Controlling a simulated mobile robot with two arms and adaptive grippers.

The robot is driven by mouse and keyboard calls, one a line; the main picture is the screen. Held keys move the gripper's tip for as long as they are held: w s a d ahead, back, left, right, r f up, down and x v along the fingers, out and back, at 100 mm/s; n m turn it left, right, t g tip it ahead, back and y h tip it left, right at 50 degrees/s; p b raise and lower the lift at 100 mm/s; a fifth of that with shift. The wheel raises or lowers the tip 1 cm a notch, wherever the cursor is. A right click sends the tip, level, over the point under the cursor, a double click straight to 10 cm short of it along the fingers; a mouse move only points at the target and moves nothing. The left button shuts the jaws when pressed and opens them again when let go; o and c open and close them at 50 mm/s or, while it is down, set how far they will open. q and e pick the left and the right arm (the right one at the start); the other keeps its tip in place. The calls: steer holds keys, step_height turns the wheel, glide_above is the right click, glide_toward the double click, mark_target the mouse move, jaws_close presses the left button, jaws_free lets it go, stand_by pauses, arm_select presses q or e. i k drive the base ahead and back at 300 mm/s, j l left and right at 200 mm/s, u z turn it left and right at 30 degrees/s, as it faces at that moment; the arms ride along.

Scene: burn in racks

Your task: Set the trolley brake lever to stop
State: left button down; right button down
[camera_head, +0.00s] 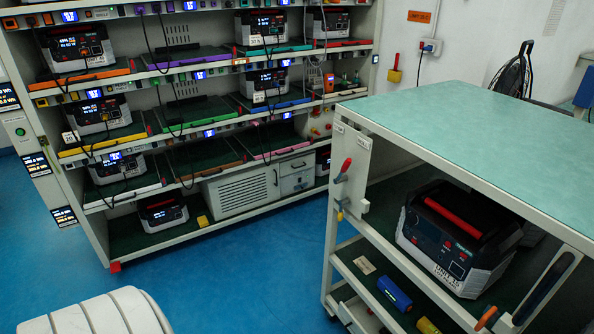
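The trolley (470,128) with a pale green top stands at the right, its near end cut off by the frame. A lever with a red handle (346,166) sits on the trolley's far left corner post, tilted upward. A smaller yellow-and-blue part (341,208) is just below it. I cannot tell which of these is the brake lever, nor read any stop marking. Neither of my grippers is in view.
A black power unit with a red handle (455,235) sits on the trolley shelf, with a blue cylinder (394,293) below. A rack (215,185) of several power units and cables stands behind at left. Blue floor (240,270) between them is clear.

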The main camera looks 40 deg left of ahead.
mark_target(340, 179)
steer(key=u, duration=1.1)
